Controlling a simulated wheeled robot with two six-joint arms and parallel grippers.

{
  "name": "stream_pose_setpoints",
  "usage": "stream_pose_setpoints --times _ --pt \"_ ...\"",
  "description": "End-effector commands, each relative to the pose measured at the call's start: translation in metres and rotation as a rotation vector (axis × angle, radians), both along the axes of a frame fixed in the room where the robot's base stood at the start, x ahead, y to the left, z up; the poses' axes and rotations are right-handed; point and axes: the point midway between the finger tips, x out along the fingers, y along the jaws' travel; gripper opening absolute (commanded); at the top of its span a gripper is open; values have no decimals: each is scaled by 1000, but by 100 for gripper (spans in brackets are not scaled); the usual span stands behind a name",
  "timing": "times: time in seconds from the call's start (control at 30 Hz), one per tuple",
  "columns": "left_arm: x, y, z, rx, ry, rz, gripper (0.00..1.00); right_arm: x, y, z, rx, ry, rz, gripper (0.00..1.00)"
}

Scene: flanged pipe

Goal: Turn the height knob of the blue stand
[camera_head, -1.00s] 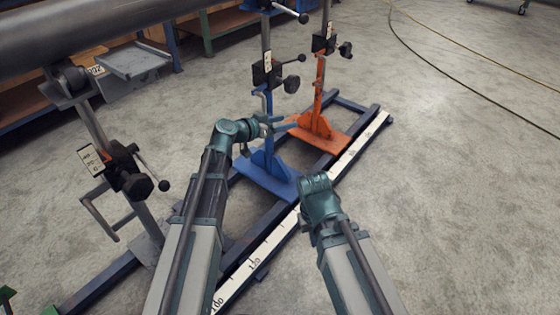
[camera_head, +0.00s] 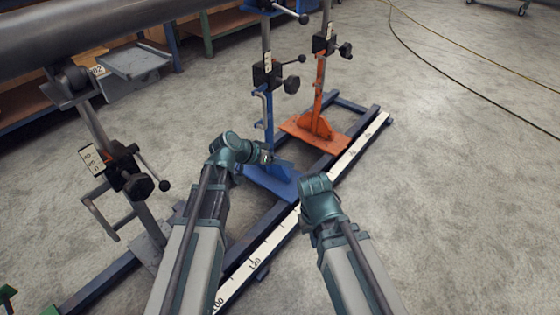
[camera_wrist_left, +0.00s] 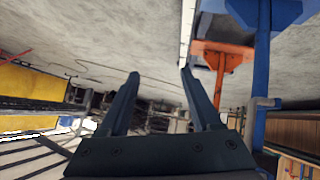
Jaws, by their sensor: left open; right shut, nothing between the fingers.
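The blue stand (camera_head: 268,125) is upright on the rail frame, with its blue foot (camera_head: 272,182) partly behind my left gripper. Its black clamp block (camera_head: 266,73) carries a dark round knob (camera_head: 291,85) on the right and a ball-ended lever (camera_head: 300,59) above it. My left gripper (camera_head: 266,157) is well below the knob, in front of the stand's lower part. In the left wrist view my left gripper (camera_wrist_left: 159,75) has its fingers apart with nothing between; the blue post (camera_wrist_left: 262,65) is to their right. My right gripper (camera_head: 318,190) is lower right, its fingers hidden, away from the stand.
An orange stand (camera_head: 318,95) is behind the blue one. A grey stand (camera_head: 118,160) with its own knob is at left, under a large pipe (camera_head: 120,25). A ruler strip (camera_head: 345,160) runs along the rail. Open floor (camera_head: 460,200) is at right.

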Motion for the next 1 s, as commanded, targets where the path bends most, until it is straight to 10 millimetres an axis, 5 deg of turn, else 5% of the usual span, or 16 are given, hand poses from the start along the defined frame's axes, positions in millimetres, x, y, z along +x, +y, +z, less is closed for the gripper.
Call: stream_pose_setpoints --times 0.27,0.47,0.7,1.0 --pt "5 -1 4 -9 -19 -4 65 0 0 0 0 0 0 0" --pt "68 -7 55 -124 -283 -18 65 0 0 4 0 1 1 0" --pt "144 18 127 -209 -636 87 65 -1 0 7 -1 3 2 0" --pt "169 38 152 -216 -759 165 65 -1 0 8 -1 3 3 0"
